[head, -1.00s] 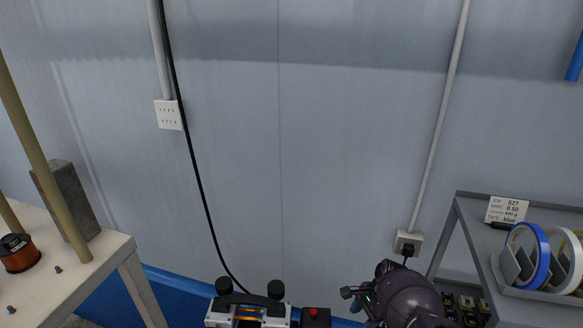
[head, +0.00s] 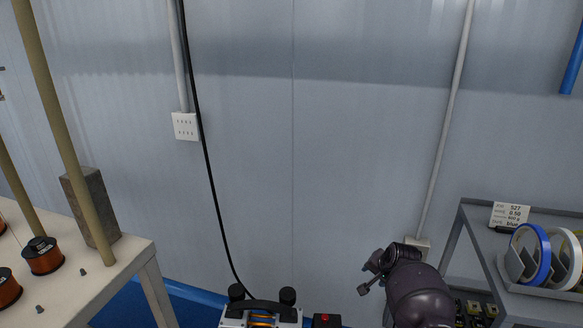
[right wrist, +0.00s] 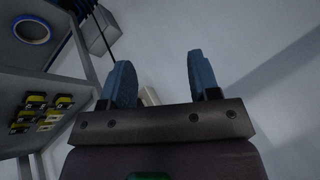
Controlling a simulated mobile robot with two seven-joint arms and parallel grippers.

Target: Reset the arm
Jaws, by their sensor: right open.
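My right gripper (right wrist: 158,80) is open in the right wrist view, its two blue fingers apart with nothing between them. In the head view the right gripper (head: 370,275) and its dark wrist are raised in front of the wall, between the coil winder and the right shelf. The coil winder (head: 262,314) shows only its top at the bottom edge, with a dark handle, two black knobs and an orange coil. My left gripper is not in view.
A table (head: 130,262) on the left bears copper wire spools (head: 43,256), a grey block (head: 92,205) and tall poles. A grey shelf (head: 472,222) on the right bears blue and white tape rolls (head: 538,258) and a label card (head: 510,215). A red-button box (head: 326,320) sits beside the winder.

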